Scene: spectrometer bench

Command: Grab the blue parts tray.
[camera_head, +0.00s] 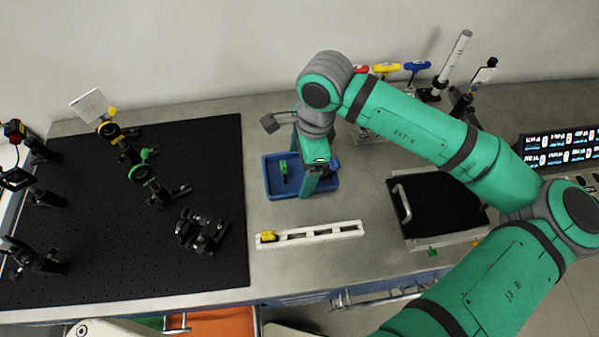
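The blue parts tray (271,190) sits on the grey bench, just right of the black breadboard. A small green part (284,169) lies inside it, and a small blue piece (335,164) shows near its right end. My gripper (309,187) is above the tray with its fingers pointing down. One green finger shows at the tray's front wall, right of its middle. The other finger is mostly hidden behind the wrist, so I cannot tell the gap between them or whether they touch the tray.
A white slotted rail (325,234) with a yellow piece lies in front of the tray. The black breadboard (80,255) at left carries several optical mounts. A black-topped box with a handle (440,205) stands at right. Coloured hex keys (386,69) stand behind my arm.

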